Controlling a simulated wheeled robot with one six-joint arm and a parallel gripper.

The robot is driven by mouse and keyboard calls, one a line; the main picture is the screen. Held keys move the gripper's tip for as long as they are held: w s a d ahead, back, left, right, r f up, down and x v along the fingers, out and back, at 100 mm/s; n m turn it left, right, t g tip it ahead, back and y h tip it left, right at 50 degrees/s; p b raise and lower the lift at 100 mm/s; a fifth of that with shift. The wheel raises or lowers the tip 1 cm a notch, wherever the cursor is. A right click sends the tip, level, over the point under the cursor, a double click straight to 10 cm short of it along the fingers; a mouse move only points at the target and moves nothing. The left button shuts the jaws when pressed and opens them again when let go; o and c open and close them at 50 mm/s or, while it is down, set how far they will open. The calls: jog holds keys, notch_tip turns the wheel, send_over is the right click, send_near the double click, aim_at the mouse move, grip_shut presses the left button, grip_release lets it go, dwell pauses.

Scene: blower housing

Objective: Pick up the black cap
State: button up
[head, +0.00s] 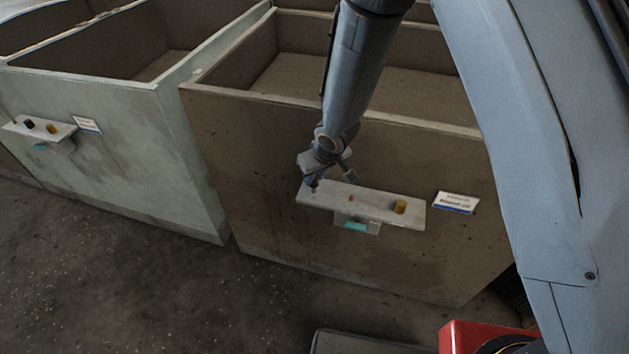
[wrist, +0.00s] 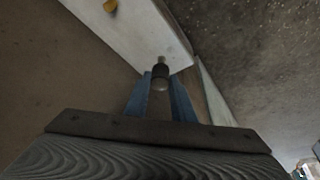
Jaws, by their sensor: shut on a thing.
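My gripper (head: 312,184) is at the left end of a small pale shelf on the front of the brown bin in the head view. In the wrist view, its two blue fingers (wrist: 160,90) are shut on the black cap (wrist: 160,71), a small dark cylinder. A short grey tip shows at the far end of the cap, against the shelf. I cannot tell whether the cap is clear of the shelf. In the head view the cap cannot be told apart from the fingertips.
A grey-green bin (head: 120,140) at the left has a similar shelf (head: 62,129). Floor in front is mostly clear.

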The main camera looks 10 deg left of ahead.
aim_at(315, 178)
jog(key=shift+r+p, duration=2.7)
jog(key=shift+r, duration=0.75)
